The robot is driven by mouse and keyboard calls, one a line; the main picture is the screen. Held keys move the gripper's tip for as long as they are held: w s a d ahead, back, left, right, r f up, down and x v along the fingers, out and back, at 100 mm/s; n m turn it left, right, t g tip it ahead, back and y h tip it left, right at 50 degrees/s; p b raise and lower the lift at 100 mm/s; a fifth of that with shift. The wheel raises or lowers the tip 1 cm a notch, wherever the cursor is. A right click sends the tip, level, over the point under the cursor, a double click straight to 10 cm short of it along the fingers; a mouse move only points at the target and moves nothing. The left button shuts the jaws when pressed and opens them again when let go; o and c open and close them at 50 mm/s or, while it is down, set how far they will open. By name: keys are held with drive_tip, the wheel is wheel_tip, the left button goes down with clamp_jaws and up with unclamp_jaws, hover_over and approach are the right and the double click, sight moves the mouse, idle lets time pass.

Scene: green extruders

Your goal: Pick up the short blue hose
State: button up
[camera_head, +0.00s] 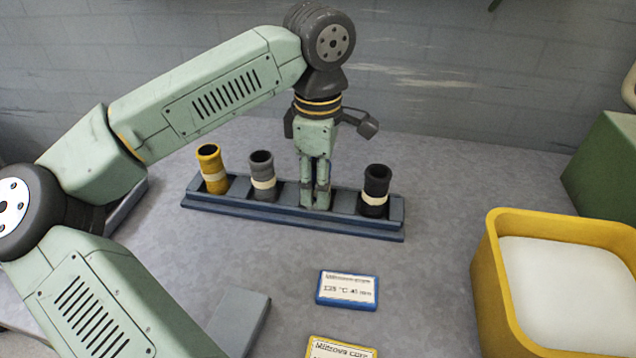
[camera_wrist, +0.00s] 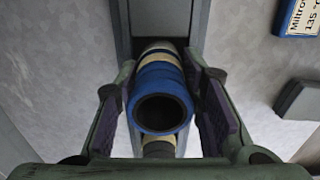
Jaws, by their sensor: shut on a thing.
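The short blue hose (camera_wrist: 160,85) shows in the wrist view, seen from its open end, with a pale band around it. My gripper (camera_wrist: 162,112) has a finger on each side of the hose and is shut on it. In the head view my gripper (camera_head: 315,200) points straight down into the slotted rack (camera_head: 290,222), between a grey hose and a black hose. There the fingers hide the blue hose. I cannot tell whether the hose is clear of its slot.
A yellow hose (camera_head: 212,168), a grey hose (camera_head: 262,176) and a black hose (camera_head: 375,190) stand in the rack. A blue-edged label block (camera_head: 347,289) and a yellow-edged one (camera_head: 340,347) lie in front. A yellow bin (camera_head: 490,270) stands at right.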

drive_tip(key=shift+r, duration=0.1)
clamp_jaws()
drive_tip(key=shift+r+b, duration=0.3)
drive_tip(key=shift+r, duration=0.25)
wheel_tip(320, 180, up, 2)
drive_tip(key=shift+s+r+b, duration=0.1)
drive_tip(key=shift+b, duration=0.3)
drive_tip(key=s+r+b, duration=0.1)
drive_tip(key=s+b, duration=0.2)
drive_tip(key=s, duration=1.2)
drive_tip(key=w+p, duration=0.2)
drive_tip(key=w, duration=0.2)
drive_tip(key=w+p, duration=0.2)
drive_tip(key=w, duration=0.3)
drive_tip(key=w+p, duration=0.1)
drive_tip(key=w, duration=0.4)
drive_tip(key=shift+w+f+p, duration=0.2)
drive_tip(key=shift+f+p, duration=0.05)
drive_tip(key=shift+p, duration=0.15)
drive_tip(key=f, duration=0.1)
drive_tip(key=w+f+p, duration=0.1)
drive_tip(key=f, duration=0.1)
drive_tip(key=shift+f, duration=0.4)
